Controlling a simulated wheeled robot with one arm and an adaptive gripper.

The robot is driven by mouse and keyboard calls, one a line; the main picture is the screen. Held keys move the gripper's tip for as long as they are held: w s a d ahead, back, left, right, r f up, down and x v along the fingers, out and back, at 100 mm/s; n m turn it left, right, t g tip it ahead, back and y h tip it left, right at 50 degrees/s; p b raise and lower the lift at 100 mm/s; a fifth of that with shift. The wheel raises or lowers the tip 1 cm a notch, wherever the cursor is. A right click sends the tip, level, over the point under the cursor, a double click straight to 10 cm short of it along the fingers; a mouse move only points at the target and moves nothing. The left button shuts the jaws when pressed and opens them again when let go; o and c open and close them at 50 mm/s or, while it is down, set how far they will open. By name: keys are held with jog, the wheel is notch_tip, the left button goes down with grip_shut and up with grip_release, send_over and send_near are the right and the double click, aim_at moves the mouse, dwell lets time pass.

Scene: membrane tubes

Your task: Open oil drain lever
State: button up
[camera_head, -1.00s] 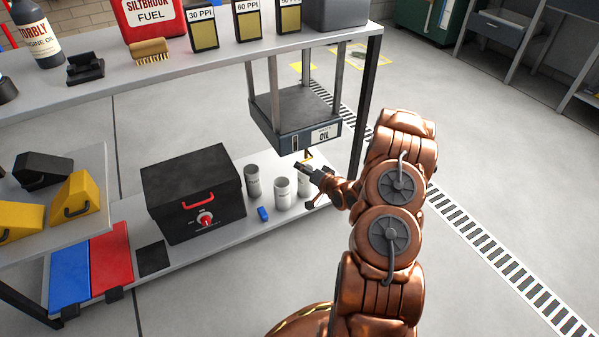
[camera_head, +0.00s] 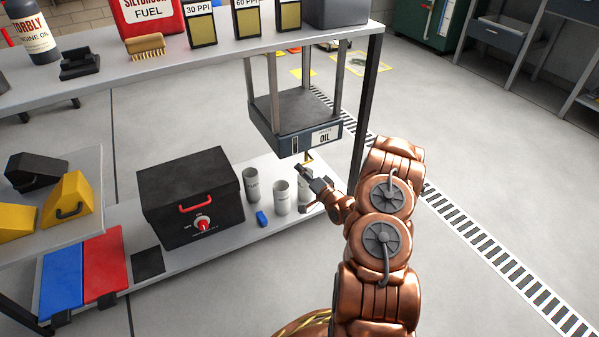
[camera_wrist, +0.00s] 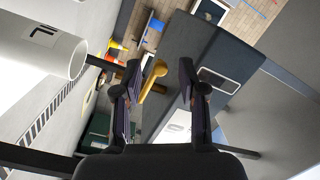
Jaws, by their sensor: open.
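The oil box (camera_head: 295,122) is a dark grey tray hung on posts under the upper shelf, with a white OIL label on its front. The drain lever (camera_head: 309,156) shows small under the box. In the wrist view it is a brass-yellow bar with a rounded end (camera_wrist: 152,78), beside the box's dark underside (camera_wrist: 190,45). My gripper (camera_wrist: 160,88) is open; the lever appears between its fingers in the picture, closer to the left one. I cannot tell whether they touch. In the head view, my gripper (camera_head: 303,187) is just below the box.
Several white tubes (camera_head: 251,186) stand on the lower shelf close to my gripper; a tube (camera_wrist: 40,45) also shows large at left in the wrist view. A shelf post (camera_head: 366,110) stands at right.

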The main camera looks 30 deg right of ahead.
jog(key=shift+w+a, duration=0.1)
jog(key=shift+w, duration=1)
grip_shut()
